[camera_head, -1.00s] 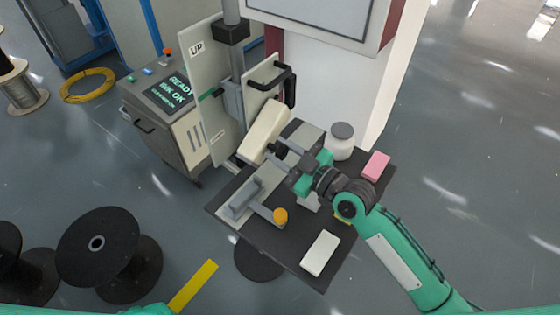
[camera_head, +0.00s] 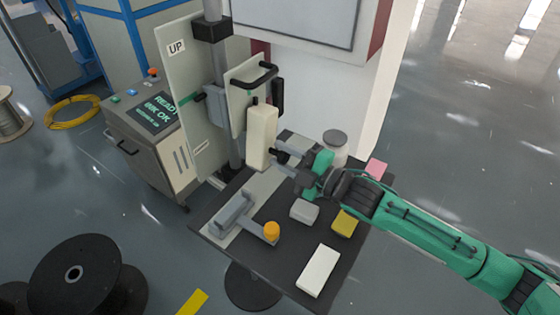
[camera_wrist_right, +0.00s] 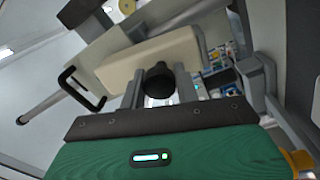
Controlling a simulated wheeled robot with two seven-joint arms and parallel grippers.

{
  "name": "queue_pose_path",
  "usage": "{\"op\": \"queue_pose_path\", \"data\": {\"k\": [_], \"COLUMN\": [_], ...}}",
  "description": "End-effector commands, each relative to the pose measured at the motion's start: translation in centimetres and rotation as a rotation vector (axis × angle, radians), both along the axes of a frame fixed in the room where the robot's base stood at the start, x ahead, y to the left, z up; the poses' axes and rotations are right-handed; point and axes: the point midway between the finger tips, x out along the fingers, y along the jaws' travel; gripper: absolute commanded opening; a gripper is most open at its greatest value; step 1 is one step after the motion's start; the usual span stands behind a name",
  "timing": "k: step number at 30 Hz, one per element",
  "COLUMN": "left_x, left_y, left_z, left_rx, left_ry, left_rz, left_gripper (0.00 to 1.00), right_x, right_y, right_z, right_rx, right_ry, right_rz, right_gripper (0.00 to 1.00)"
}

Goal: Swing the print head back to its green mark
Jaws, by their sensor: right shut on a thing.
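The print head is a cream block (camera_head: 262,136) on the bracket of a grey column (camera_head: 219,75). It stands nearly upright in the head view; in the wrist view the cream block (camera_wrist_right: 148,58) lies across in front of the fingers. My right gripper (camera_head: 281,154) reaches in from the right at the block's lower end. It is shut on a black knob (camera_wrist_right: 158,82), seen between the fingers in the wrist view. A green mark (camera_head: 187,100) shows on the pale UP panel (camera_head: 186,80), left of the column bracket. My left gripper is out of view.
Below stands a dark table (camera_head: 272,266) with a grey fixture, an orange knob (camera_head: 271,231), a white block (camera_head: 318,270), a grey block (camera_head: 304,211), a yellow block (camera_head: 344,222) and a white jar (camera_head: 335,145). A black handle (camera_head: 262,76) juts above the print head.

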Motion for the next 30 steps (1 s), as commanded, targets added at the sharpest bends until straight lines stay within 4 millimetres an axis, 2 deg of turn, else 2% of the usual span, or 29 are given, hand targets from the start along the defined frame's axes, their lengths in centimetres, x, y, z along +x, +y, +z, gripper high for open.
{"op": "queue_pose_path", "data": {"k": [10,26,27,30], "left_x": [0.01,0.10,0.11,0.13], "left_y": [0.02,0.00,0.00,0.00], "left_z": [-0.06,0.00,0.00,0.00], "left_rx": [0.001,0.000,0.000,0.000], "left_ry": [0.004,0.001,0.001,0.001], "left_rz": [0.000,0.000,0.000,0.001], "left_gripper": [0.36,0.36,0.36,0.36], "right_x": [0.90,1.03,1.02,0.99], "right_y": [-0.63,-0.70,-0.70,-0.68], "right_z": [0.23,0.29,0.30,0.22], "right_rx": [-0.078,-0.089,-0.089,-0.090], "right_ry": [-0.114,-0.131,-0.131,-0.129], "right_rz": [-0.002,-0.003,-0.003,-0.002], "right_gripper": [0.00,0.00,0.38,0.53]}}
